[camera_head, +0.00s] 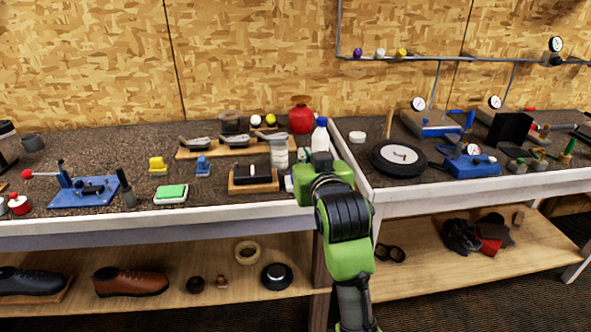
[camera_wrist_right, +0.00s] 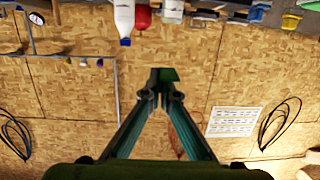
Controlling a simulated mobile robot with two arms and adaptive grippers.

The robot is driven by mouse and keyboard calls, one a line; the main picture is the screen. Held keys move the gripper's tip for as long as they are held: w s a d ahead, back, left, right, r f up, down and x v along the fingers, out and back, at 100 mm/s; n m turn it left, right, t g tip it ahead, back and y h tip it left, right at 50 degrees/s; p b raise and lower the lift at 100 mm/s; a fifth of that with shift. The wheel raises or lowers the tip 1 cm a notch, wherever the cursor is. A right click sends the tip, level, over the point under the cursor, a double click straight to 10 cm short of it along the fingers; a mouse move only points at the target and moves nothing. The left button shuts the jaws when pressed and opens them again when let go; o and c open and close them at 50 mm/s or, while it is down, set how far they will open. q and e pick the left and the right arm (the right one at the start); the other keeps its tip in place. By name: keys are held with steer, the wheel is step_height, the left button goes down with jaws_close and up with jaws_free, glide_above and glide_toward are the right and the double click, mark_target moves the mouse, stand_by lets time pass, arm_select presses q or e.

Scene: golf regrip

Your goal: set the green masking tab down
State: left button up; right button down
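In the wrist view, the fingers of my right gripper (camera_wrist_right: 163,98) come together at their tips. A small dark green piece, which looks like the green masking tab (camera_wrist_right: 168,74), shows right at the fingertips and appears pinched there. In the head view, my right gripper (camera_head: 321,160) is over the bench's front edge, near the seam between the two benches. Its wrist hides the fingertips and the tab. My left gripper is not in view.
Left of the gripper, a black block in a wooden holder (camera_head: 253,179) and a white tray with a green pad (camera_head: 170,201) sit on the bench (camera_head: 100,220). A white bottle (camera_head: 320,135) and jar (camera_head: 279,152) stand behind. A black round dish (camera_head: 398,160) is to the right.

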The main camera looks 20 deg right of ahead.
steer(key=shift+h, duration=0.4)
steer(key=w+d+f, duration=0.2)
steer(key=w+f, duration=0.1)
steer(key=w+d+f, duration=0.3)
steer(key=w, duration=0.1)
steer(key=w+d+f+p, duration=0.1)
steer(key=w+d+f, duration=0.1)
steer(key=w+f, duration=0.1)
steer(key=shift+w+d+f, duration=0.15)
steer(key=shift+w+d, duration=0.1)
steer(key=shift+d, duration=0.15)
steer(key=shift+w+d+f, duration=0.1)
steer(key=shift+w+f, duration=0.05)
steer(key=shift+f, duration=0.05)
steer(key=f, duration=0.3)
steer(key=shift+w+d+p, duration=0.1)
steer(key=shift+w+p, duration=0.1)
steer(key=shift+p, duration=0.2)
steer(key=shift+f, duration=0.35)
steer(key=shift+f, duration=0.15)
steer(key=c, duration=2.3)
jaws_free()
